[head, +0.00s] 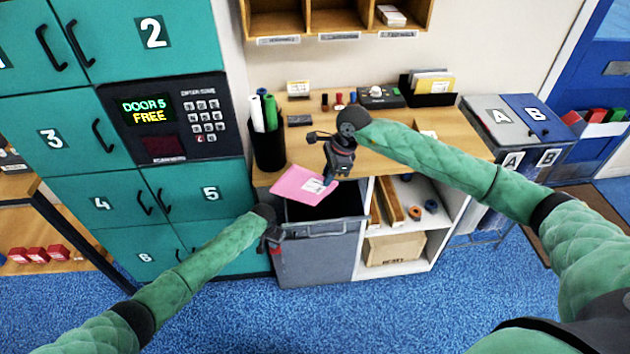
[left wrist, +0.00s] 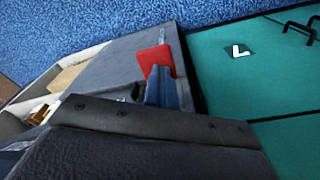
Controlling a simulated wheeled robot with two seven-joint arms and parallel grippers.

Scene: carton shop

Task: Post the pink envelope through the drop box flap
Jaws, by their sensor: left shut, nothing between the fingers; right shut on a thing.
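The pink envelope (head: 296,184), with a white label, is held over the dark open top of a grey box front (head: 318,258) below the counter; this looks like the drop box with its flap tilted out. My right gripper (head: 331,180) is shut on the envelope's right part, pointing down. My left gripper (head: 273,243) is shut and empty at the box front's upper left corner; I cannot tell whether it touches. In the left wrist view the left gripper (left wrist: 160,85) lies near the grey front, with a red patch at its tip. The inside of the box is dark.
Teal numbered lockers (head: 205,194) stand close on the left. The wooden counter (head: 290,150) carries a black pen holder (head: 268,151) and small items. A white shelf unit (head: 432,225) stands right of the box, and bins marked A and B (head: 498,116) further right.

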